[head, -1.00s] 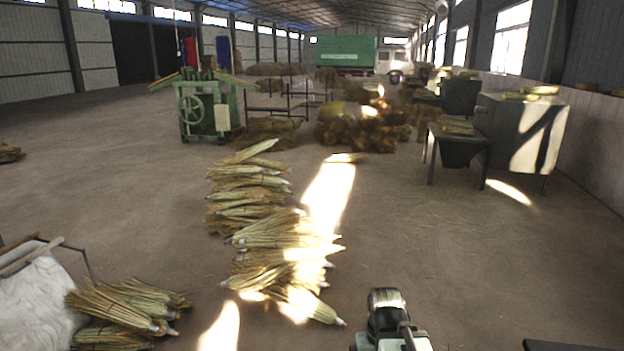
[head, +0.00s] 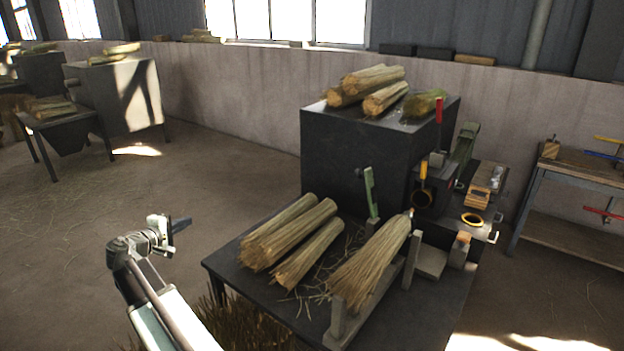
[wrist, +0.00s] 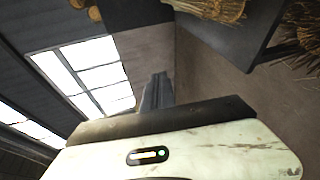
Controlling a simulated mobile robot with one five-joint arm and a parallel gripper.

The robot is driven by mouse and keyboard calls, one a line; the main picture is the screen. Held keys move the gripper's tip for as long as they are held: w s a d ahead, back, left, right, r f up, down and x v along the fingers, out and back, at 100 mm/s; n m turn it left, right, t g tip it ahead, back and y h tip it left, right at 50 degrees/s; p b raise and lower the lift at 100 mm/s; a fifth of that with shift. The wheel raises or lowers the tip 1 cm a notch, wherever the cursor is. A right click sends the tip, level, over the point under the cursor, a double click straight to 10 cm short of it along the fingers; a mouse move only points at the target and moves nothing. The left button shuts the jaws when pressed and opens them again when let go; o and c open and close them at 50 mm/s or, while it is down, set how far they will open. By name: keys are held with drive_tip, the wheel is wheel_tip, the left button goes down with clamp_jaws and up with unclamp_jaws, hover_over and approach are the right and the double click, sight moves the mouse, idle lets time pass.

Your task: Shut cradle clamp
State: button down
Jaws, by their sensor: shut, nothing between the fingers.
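A straw broom bundle (head: 375,262) lies in a grey cradle (head: 352,322) on the dark table (head: 232,262). A green lever (head: 371,195) stands upright behind the bundle, apart from it; I cannot tell for certain whether it is the cradle's clamp. A yellow-handled lever (head: 423,172) and a red-handled lever (head: 438,122) also stand upright farther right. My gripper (head: 182,226) is shut and empty, left of the table and well away from the cradle. In the wrist view its fingers (wrist: 156,92) show close together, touching nothing.
Loose straw bundles (head: 290,235) lie on the table left of the cradle. A dark cabinet (head: 345,150) with more bundles on top stands behind. A workbench (head: 570,165) stands at the right. Open floor (head: 195,180) lies left of the table.

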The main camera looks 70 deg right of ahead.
drive_tip(key=s+d+r+g+h, duration=0.25)
drive_tip(key=s+d, duration=0.35)
drive_tip(key=d, duration=0.6)
drive_tip(key=s+d+r+m+g, duration=0.1)
drive_tip(key=s+d+g, duration=0.1)
drive_tip(key=s+d, duration=0.6)
drive_tip(key=s+d+r+m+g, duration=0.1)
drive_tip(key=s+d+g, duration=0.1)
drive_tip(key=s+d, duration=0.7)
drive_tip(key=s+d+r+m+g, duration=0.1)
drive_tip(key=s+d, duration=0.8)
drive_tip(key=s, duration=0.9)
drive_tip(key=shift+r+m+g+y+b, duration=0.35)
drive_tip(key=shift+m+g, duration=0.25)
drive_tip(key=shift+g, duration=0.25)
drive_tip(key=shift+d, duration=0.1)
